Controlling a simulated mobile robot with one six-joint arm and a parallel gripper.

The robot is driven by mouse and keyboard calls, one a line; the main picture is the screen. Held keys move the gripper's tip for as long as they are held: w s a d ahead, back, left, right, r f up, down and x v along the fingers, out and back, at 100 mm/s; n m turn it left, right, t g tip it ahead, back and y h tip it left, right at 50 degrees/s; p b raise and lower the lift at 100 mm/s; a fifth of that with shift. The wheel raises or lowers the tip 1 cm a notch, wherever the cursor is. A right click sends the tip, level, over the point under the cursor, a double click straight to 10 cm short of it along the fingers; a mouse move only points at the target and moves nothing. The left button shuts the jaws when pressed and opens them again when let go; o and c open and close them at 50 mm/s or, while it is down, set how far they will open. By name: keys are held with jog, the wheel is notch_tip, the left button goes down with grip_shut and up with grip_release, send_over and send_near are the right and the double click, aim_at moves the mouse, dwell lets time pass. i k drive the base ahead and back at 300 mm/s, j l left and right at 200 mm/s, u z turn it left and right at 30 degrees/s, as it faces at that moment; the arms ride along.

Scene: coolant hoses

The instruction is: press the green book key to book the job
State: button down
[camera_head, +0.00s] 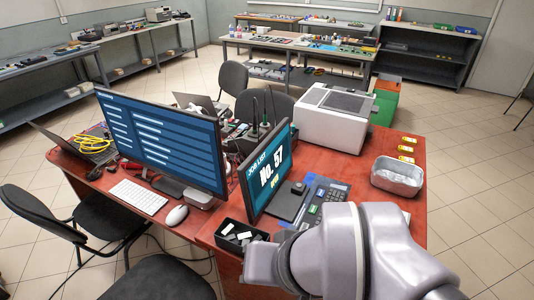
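A dark keypad unit (326,192) lies on the red-brown desk, just right of the small screen, with a small display and rows of keys. A small green key (313,208) shows on it, though its label is too small to read. The small screen (268,172) reads "JOB LIST No. 57" with a yellow line below. My arm's grey links fill the lower right and cover the front of the keypad area. My gripper is not visible.
A metal tray (398,176) and several yellow tags (405,149) lie on the desk's right side. A white printer-like machine (336,116) stands behind the keypad. A black bin (240,236) stands at the front, and a large monitor (160,138) at left.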

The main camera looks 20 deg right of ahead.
aim_at(313, 210)
jog(key=k+l+z, duration=0.1)
jog(key=k+l, duration=0.55)
jog(key=k, duration=0.2)
